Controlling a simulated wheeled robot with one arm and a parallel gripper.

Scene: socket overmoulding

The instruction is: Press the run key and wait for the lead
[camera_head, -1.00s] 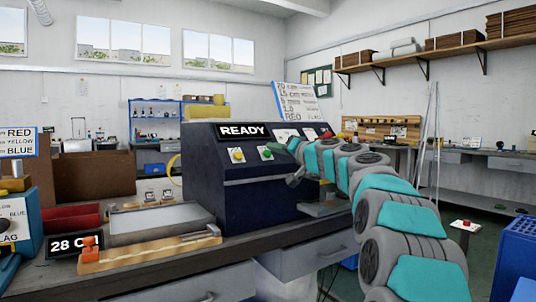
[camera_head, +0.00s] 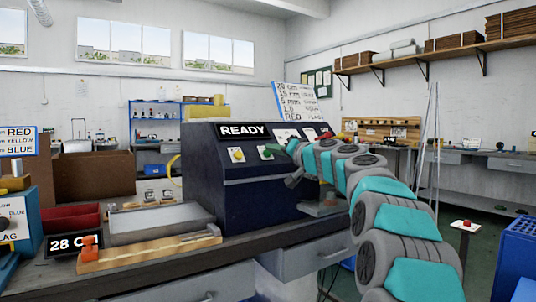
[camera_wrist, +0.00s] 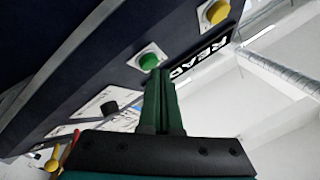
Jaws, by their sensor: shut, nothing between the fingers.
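The dark blue machine (camera_head: 240,195) stands on the bench with a display (camera_head: 243,130) reading READY. Below the display are a yellow key (camera_head: 237,155) and a green key (camera_head: 266,152); neither carries a label I can read. My gripper (camera_head: 283,147) is shut and empty, close to the green key. In the wrist view the shut fingertips (camera_wrist: 160,76) point at the green key (camera_wrist: 149,61), just short of it or at its edge; contact cannot be told. The yellow key (camera_wrist: 214,11) is farther up. I cannot make out a lead.
A grey tray (camera_head: 155,238) and a wooden rack (camera_head: 150,253) lie on the bench left of the machine. A 28 C display (camera_head: 64,244) stands at the front left. A blue crate (camera_head: 520,240) is at the far right.

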